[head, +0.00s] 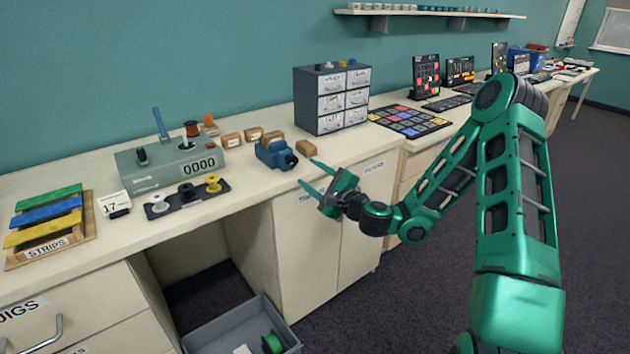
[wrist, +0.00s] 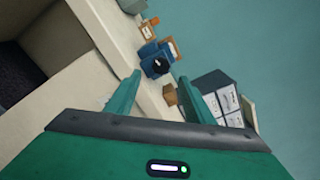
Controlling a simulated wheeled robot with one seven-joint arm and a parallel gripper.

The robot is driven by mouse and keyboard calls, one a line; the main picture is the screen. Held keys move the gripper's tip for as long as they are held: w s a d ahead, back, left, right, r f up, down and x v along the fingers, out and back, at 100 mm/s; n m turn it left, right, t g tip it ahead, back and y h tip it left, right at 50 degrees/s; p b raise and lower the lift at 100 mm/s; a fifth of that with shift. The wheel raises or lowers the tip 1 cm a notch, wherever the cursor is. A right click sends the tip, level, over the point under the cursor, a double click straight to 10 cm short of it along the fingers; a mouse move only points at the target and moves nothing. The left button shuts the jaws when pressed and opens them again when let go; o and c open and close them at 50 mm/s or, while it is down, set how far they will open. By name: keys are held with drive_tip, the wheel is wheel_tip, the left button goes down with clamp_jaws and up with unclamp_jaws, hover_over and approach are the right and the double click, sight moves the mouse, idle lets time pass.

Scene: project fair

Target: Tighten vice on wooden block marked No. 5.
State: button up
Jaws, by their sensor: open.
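A blue vice (head: 273,154) stands near the front edge of the bench, with a dark round knob on its front end; it also shows in the wrist view (wrist: 150,52). Several small wooden blocks lie around it: one block (head: 306,147) to its right, also in the wrist view (wrist: 170,95), and others (head: 254,134) behind and left. I cannot read a No. 5 on any block, nor tell whether one sits between the jaws. My gripper (head: 308,173) is open and empty, in front of the bench edge and right of the vice; its fingers (wrist: 160,77) point towards the bench.
A grey drawer cabinet (head: 331,98) stands behind the right block. A grey-green counter machine (head: 170,163) and a dark spool rack (head: 187,198) are left of the vice. A grey bin (head: 243,328) is on the floor below.

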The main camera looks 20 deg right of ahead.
drive_tip(key=shift+v, duration=1.3)
drive_tip(key=shift+a, duration=0.1)
drive_tip(key=s+a+f+n+g+y, duration=0.35)
drive_tip(key=s+a+n+g, duration=0.4)
drive_tip(key=n, duration=0.65)
drive_tip(key=s+d+r+n+g+h, duration=0.1)
drive_tip(key=s+d+n+g+h, duration=0.45)
drive_tip(key=s+d, duration=1.4)
drive_tip(key=s+d+r+m+g+h, duration=0.2)
drive_tip(key=s+r, duration=0.1)
drive_tip(key=s, duration=0.5)
drive_tip(key=s+d+r+m+g+h, duration=0.1)
drive_tip(key=s+d+r+m+h, duration=0.1)
drive_tip(key=s, duration=0.7)
wheel_tip(320, 180, up, 2)
drive_tip(key=shift+s+d+r+m+g, duration=0.15)
drive_tip(key=shift+s+d+m+g, duration=0.25)
drive_tip(key=shift+d, duration=0.4)
